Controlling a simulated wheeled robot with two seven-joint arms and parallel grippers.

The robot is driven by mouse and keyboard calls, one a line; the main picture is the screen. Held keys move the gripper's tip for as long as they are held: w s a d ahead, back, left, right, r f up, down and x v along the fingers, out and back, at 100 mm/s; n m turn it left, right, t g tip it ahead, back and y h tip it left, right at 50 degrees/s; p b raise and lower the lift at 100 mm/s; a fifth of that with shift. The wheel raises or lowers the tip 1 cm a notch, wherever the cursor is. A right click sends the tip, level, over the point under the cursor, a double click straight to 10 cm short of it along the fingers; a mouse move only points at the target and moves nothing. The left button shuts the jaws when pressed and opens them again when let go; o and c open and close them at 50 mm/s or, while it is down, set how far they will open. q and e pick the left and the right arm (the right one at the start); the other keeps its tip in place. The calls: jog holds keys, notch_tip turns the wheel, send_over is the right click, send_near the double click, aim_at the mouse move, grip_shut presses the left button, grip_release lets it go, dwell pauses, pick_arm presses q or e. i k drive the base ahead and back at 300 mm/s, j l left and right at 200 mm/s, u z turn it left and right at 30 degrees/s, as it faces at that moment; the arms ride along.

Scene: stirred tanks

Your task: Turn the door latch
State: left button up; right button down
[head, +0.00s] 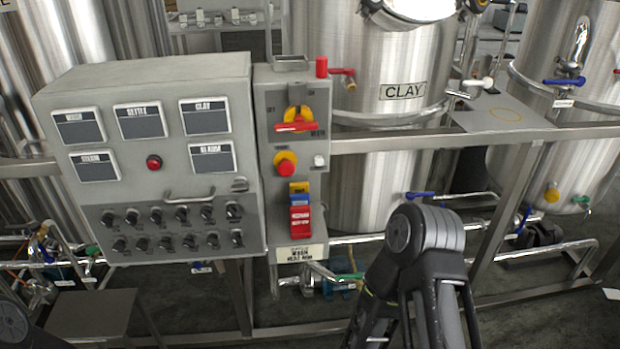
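A grey control cabinet (150,190) stands at the left in the head view, its door facing me. A small rounded metal fitting that looks like the door latch (240,184) sits near the door's right edge. It is small, and I cannot tell which way it is turned. A curved metal handle (189,198) is just left of it. A dark jointed part of my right arm stands at the lower centre, right of the cabinet and apart from it. A bit of my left arm shows at the lower left edge. Neither gripper's fingers are in view.
A narrow switch panel (262,150) with a red-yellow rotary switch (298,118) and a red button (286,165) stands right of the cabinet. Rows of black knobs (181,215) line the cabinet's lower front. A steel rail (480,137) and the CLAY tank (385,170) lie behind.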

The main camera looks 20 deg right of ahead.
aim_at(240, 185)
jog(key=l+u, duration=0.1)
jog(key=l, duration=0.35)
jog(key=k+l+u, duration=0.1)
jog(key=l, duration=0.35)
jog(key=k+l, duration=0.1)
jog(key=l, duration=0.35)
jog(key=l+u, duration=0.15)
jog(key=l, duration=0.3)
jog(key=k, duration=0.05)
